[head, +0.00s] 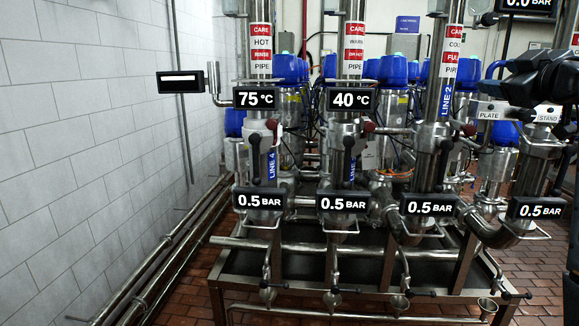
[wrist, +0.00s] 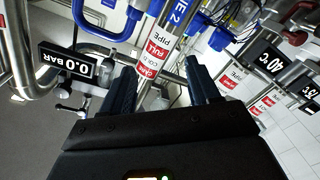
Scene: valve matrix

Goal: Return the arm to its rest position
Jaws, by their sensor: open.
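My gripper (wrist: 161,80) shows in the wrist view with its two dark fingers apart and nothing between them. Behind the gap a steel pipe with a red and white "COLD FULL PIPE" label (wrist: 155,57) runs at a slant. I cannot tell the distance to it. In the head view a dark part of my arm reaches in at the upper right edge, in front of the pipes there. The rest of the arm is outside the picture.
The valve matrix has upright pipes, several black-handled valves, and displays such as "75 °C" (head: 256,98) and "40 °C" (head: 351,99). A "0.0 BAR" display (wrist: 68,66) is left of my gripper in the wrist view. A tiled wall (head: 90,130) stands at the left.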

